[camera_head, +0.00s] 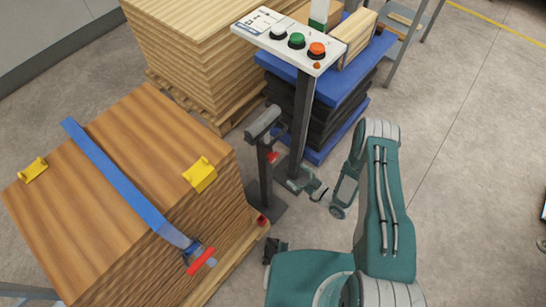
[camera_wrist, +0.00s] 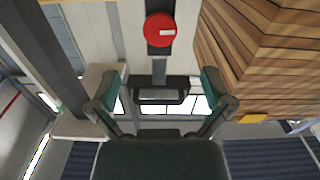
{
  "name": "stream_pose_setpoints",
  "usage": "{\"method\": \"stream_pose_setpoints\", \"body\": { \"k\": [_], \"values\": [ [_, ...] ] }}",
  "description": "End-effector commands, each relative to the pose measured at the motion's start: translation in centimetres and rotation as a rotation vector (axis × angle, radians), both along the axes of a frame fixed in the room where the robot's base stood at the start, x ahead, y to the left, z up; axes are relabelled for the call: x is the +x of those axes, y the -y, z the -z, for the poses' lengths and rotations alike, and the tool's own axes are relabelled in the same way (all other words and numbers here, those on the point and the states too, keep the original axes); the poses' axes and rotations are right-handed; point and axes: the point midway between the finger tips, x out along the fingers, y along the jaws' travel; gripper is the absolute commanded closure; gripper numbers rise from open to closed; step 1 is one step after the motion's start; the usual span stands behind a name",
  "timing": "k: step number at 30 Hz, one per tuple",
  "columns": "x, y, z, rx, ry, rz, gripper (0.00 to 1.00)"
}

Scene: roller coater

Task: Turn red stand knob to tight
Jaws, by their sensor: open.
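The red stand knob (camera_wrist: 160,30) is a round red disc with a short white mark. It sits on a dark post at the top middle of the wrist view. In the head view it shows as a small red spot (camera_head: 272,157) on the dark stand (camera_head: 265,180). My gripper (camera_wrist: 160,82) is open, with its two green and dark fingers spread apart and nothing between them. The knob lies beyond the fingertips, near the gripper's centre line, apart from both. In the head view my gripper (camera_head: 312,190) is just right of the stand, low and partly hard to make out.
A strapped wood stack (camera_head: 120,190) stands left of the stand. A control panel (camera_head: 290,42) with white, green and red buttons rises on a post behind. A blue-topped dark stack (camera_head: 340,85) and pale boards (camera_head: 190,40) stand at the back.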

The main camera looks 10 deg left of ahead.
Motion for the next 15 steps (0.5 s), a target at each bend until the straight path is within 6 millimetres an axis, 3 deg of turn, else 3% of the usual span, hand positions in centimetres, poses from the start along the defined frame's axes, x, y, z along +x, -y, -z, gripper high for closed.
{"method": "stream_pose_setpoints", "body": {
  "k": [15],
  "values": [
    [4.4, -7.5, 0.0, -0.003, 0.001, -0.004, 0.0]
  ]
}}
